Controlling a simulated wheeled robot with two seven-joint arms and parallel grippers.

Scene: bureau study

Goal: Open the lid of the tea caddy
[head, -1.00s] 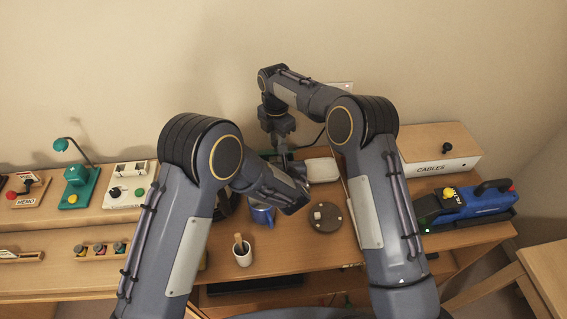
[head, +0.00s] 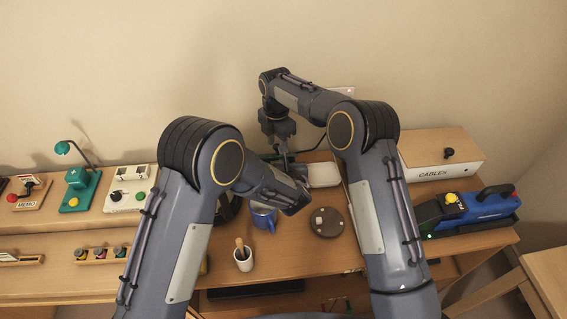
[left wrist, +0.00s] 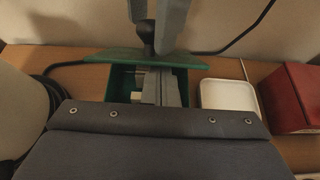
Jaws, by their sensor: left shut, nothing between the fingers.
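The tea caddy (left wrist: 121,84) is a green box on the desk in the left wrist view, with its inside partly showing. My left arm hides most of the caddy in the head view.
A white dish (left wrist: 228,95) and a red box (left wrist: 290,98) stand right of the caddy. A black cable lies to its left. A blue mug (head: 263,217), a pencil cup (head: 243,260) and a round brown disc (head: 326,222) sit nearer on the desk.

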